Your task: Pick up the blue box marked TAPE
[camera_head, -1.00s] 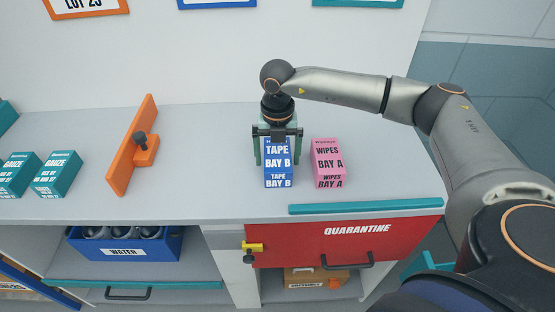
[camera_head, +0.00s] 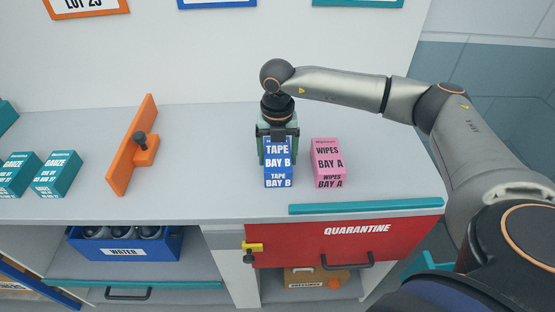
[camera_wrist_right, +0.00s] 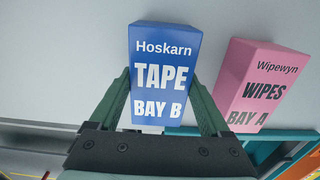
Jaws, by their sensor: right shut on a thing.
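The blue box marked TAPE (camera_head: 278,165) stands on the grey counter, with BAY B on its top and front. In the right wrist view the blue box (camera_wrist_right: 162,75) sits between the green fingers. My right gripper (camera_head: 277,150) comes down over the box from behind and is shut on it, one finger on each side. It also shows in the right wrist view (camera_wrist_right: 160,108). The box appears to rest on the counter. My left gripper is not in view.
A pink WIPES box (camera_head: 328,160) stands close to the right, with a narrow gap. An orange divider (camera_head: 130,150) and teal GAUZE boxes (camera_head: 57,174) are to the left. A red QUARANTINE drawer front (camera_head: 345,242) is below a teal strip (camera_head: 365,206). The counter (camera_head: 215,160) left of the box is clear.

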